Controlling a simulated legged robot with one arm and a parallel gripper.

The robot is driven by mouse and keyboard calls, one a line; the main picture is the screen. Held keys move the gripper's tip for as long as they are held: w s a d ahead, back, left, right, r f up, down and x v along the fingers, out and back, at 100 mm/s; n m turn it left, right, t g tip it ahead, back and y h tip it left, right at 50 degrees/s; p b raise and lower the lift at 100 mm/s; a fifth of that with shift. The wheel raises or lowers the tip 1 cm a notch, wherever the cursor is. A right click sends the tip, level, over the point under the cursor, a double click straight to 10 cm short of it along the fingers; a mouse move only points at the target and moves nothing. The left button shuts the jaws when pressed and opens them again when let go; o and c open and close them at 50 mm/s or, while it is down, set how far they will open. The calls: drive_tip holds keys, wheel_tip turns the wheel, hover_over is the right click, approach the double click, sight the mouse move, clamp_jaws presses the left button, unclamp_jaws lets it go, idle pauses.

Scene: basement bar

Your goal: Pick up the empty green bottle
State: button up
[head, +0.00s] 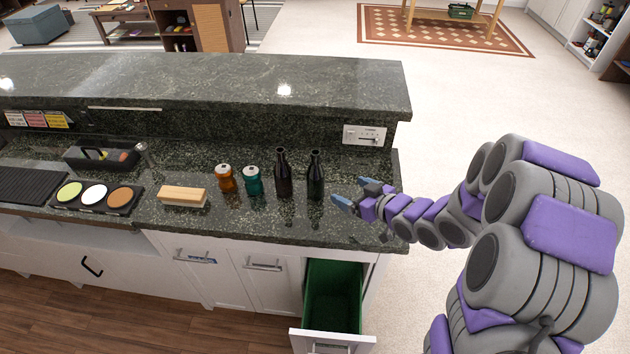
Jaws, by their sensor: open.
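Two dark, long-necked bottles stand upright side by side on the lower granite counter. The right one (316,178) looks dark green, and the left one (283,178) looks dark brown or black. I cannot tell whether either is empty. My gripper (352,192) reaches in from the right over the counter's right end. Its blue-tipped fingers are apart, with nothing between them. The fingertips point left, a little to the right of the dark green bottle, and appear clear of it.
A teal jar (253,182) and an orange-brown jar (225,179) stand left of the bottles, beyond them a wooden block (183,196) and a tray with three coloured discs (96,197). The raised bar ledge (220,85) runs behind. A drawer with a green bin (333,300) is open below.

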sight(315, 176)
drive_tip(key=b+x, duration=0.2)
drive_tip(key=x, duration=0.9)
drive_tip(key=shift+d+b, duration=0.1)
drive_tip(key=shift+b, duration=0.25)
drive_tip(key=shift+b+x, duration=1)
drive_tip(key=shift+x, duration=2.05)
drive_tip(key=shift+s+f, duration=0.2)
drive_tip(key=shift+c, duration=0.2)
drive_tip(key=c, duration=1.2)
drive_tip(key=shift+o, duration=0.2)
drive_tip(key=shift+r, duration=0.1)
